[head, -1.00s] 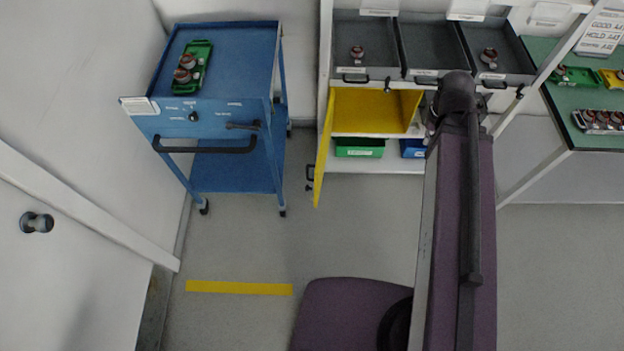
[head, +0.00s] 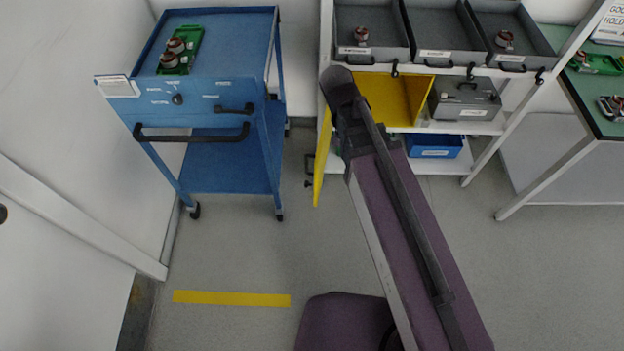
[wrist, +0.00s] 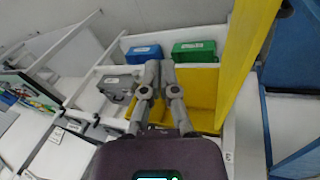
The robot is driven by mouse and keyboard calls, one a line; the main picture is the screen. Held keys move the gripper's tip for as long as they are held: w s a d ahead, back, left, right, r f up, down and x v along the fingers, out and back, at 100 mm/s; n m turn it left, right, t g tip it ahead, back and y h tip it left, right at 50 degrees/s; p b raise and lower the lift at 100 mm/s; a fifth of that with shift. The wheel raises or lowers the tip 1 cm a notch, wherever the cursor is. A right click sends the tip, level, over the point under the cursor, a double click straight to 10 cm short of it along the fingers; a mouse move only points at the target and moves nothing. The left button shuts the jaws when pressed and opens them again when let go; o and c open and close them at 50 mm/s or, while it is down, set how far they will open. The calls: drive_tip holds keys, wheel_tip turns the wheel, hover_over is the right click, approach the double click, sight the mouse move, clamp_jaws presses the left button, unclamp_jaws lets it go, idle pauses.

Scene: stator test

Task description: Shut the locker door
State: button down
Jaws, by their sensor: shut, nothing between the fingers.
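The yellow locker door (head: 322,155) stands open, swung out towards me at the left side of the yellow locker (head: 410,97) under the shelf. In the wrist view the door (wrist: 246,48) is on the right and the locker's yellow inside (wrist: 198,88) lies behind the fingers. My gripper (wrist: 160,66) is shut and empty, in front of the locker opening and left of the door in the wrist view, with a visible gap to the door. In the head view my arm hides the gripper's fingers and part of the locker.
A blue cart (head: 200,104) stands left of the door, with floor between them. A green bin (wrist: 193,51) shows in the wrist view. Grey trays (head: 436,32) are above the locker.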

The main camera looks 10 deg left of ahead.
sight(319, 153)
drive_tip(key=shift+t+h, duration=0.6)
drive_tip(key=shift+t, duration=0.2)
drive_tip(key=a+f+b, duration=0.2)
drive_tip(key=a, duration=0.1)
drive_tip(key=s+a+f+b, duration=0.1)
drive_tip(key=a+f+b, duration=0.2)
drive_tip(key=a, duration=0.1)
drive_tip(key=s+a+f+b, duration=0.1)
drive_tip(key=a+f+b, duration=0.1)
drive_tip(key=a, duration=0.1)
drive_tip(key=shift+s+a+f, duration=0.15)
drive_tip(key=shift+a+f, duration=0.15)
drive_tip(key=shift+a, duration=0.1)
drive_tip(key=s+a+f+t+b, duration=0.1)
drive_tip(key=s+a+f+b, duration=0.1)
drive_tip(key=a, duration=0.3)
drive_tip(key=s+a+f+t+b, duration=0.1)
drive_tip(key=s+a+f+b, duration=0.1)
drive_tip(key=a+b, duration=0.2)
drive_tip(key=shift+s+a+f+h+b, duration=0.3)
drive_tip(key=shift+a+f+b, duration=0.05)
drive_tip(key=shift+a+f, duration=0.1)
drive_tip(key=shift+f, duration=0.1)
drive_tip(key=w+d+f+b, duration=0.4)
drive_tip(key=d+f+b, duration=0.3)
drive_tip(key=d+b, duration=0.1)
drive_tip(key=shift+w+d+f, duration=0.15)
drive_tip(key=shift+d+f, duration=0.1)
drive_tip(key=shift+f, duration=0.1)
